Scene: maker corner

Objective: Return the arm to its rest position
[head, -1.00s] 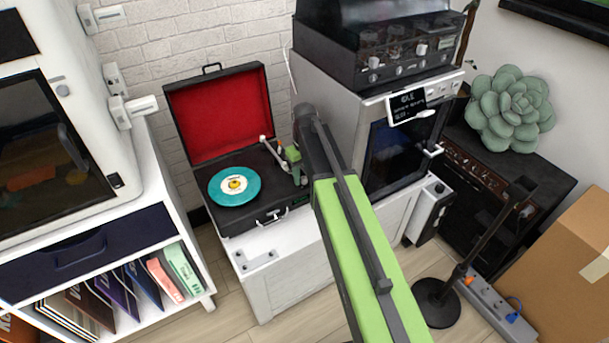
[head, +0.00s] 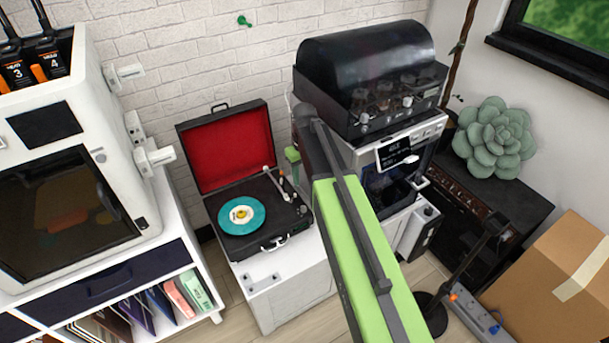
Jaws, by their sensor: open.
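My arm rises from the bottom of the head view, a green link (head: 370,255) ending in a dark joint (head: 308,130) near the middle. A small green part of my arm (head: 292,155) shows just left of that joint, by the right side of the open record player (head: 270,240). My gripper's fingers cannot be made out; they seem hidden behind my arm. Nothing is seen held. A teal record (head: 225,218) lies on the player.
A white cabinet with a dark glass front (head: 65,205) stands left on a shelf unit (head: 205,262). A black domed machine (head: 370,65) sits on a white appliance right of my arm. A green succulent (head: 495,140), a cardboard box (head: 550,275) and a power strip (head: 470,315) are at right.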

